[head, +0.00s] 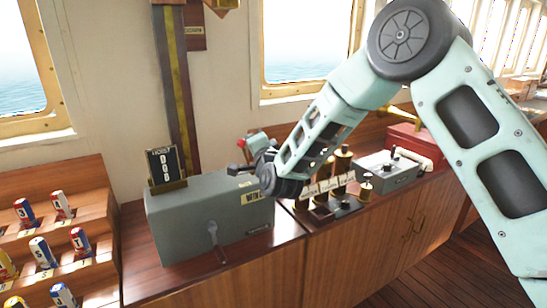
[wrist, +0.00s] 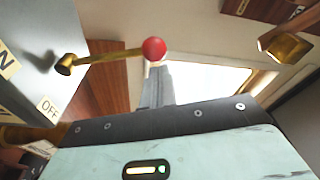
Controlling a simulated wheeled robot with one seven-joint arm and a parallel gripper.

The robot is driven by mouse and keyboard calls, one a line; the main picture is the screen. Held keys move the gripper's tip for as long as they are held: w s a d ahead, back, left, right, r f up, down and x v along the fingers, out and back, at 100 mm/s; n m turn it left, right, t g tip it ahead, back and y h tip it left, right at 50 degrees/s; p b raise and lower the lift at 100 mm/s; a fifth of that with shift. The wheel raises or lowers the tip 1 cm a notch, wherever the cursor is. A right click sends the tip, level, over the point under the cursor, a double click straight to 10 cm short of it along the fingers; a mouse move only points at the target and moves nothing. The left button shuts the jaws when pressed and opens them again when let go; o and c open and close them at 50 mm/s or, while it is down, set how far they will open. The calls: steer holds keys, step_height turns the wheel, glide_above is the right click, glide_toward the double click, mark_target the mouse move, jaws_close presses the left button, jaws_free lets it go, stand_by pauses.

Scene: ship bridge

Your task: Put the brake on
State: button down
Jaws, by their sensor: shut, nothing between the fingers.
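The grey winch box (head: 190,222) stands on the wooden counter. Its brake lever (wrist: 108,57) is a brass rod with a red ball knob (wrist: 154,48), running from a brass hub at left to the knob. An OFF label (wrist: 47,107) is below the hub, and a label ending in N (wrist: 8,62) is at far left. My gripper (wrist: 155,68) is shut and empty, its grey fingertips right at the knob; I cannot tell whether they touch. In the head view my gripper (head: 257,148) is at the box's right end, and my wrist hides part of it.
A small counter sign (head: 165,165) stands on the box, and a crank (head: 214,238) is on its front. Brass-topped controls (head: 342,160) and a grey device (head: 388,172) are to the right. Racked small flag-coloured cylinders (head: 42,250) are at left.

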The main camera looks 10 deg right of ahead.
steer(key=shift+s+a+f+n+b, duration=0.1)
steer(key=shift+s+a+n+b, duration=0.1)
steer(key=shift+a+n+b, duration=0.45)
steer(key=shift+s+a+f+n+b, duration=0.15)
steer(key=shift+a+n+b, duration=0.1)
steer(key=shift+a+b, duration=0.65)
steer(key=shift+d, duration=0.15)
steer(key=shift+r, duration=0.1)
